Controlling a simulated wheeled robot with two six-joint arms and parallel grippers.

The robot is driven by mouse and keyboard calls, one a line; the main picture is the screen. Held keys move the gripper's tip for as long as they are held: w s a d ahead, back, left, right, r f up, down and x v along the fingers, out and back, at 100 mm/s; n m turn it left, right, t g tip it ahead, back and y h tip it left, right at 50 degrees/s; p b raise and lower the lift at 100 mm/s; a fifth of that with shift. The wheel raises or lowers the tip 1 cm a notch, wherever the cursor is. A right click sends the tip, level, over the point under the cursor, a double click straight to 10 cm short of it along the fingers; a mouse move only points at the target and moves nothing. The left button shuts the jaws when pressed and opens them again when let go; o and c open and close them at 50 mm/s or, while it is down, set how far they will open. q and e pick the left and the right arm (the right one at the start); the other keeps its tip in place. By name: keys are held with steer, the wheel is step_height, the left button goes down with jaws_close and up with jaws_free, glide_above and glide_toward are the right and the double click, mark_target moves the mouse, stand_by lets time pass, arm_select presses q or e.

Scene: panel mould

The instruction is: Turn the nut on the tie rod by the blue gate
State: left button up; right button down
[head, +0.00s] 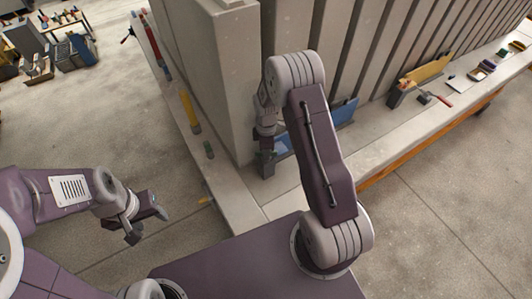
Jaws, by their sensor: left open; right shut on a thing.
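The blue gate (343,112) stands low against the foot of the grey panel mould, partly hidden behind my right arm. Another part of it shows to the left of the arm. My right gripper (266,166) points down at the near corner of the mould, beside the left end of the blue gate. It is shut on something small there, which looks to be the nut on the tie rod. The nut and rod are mostly hidden by the gripper. My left gripper (149,226) is open and empty over the floor at the left.
The mould's tall ribbed wall (215,75) rises behind the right gripper. A yellow gate (430,69) and a red-handled hammer (436,98) are farther right on the ledge. A yellow tool (190,112) lies on the left ledge.

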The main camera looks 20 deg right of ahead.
steer(key=shift+m, duration=0.6)
steer(key=m, duration=0.3)
steer(key=shift+m, duration=0.3)
steer(key=m, duration=0.2)
steer(key=shift+m, duration=0.4)
steer(key=m, duration=0.3)
steer(key=shift+m+p, duration=0.3)
steer(key=shift+p, duration=0.05)
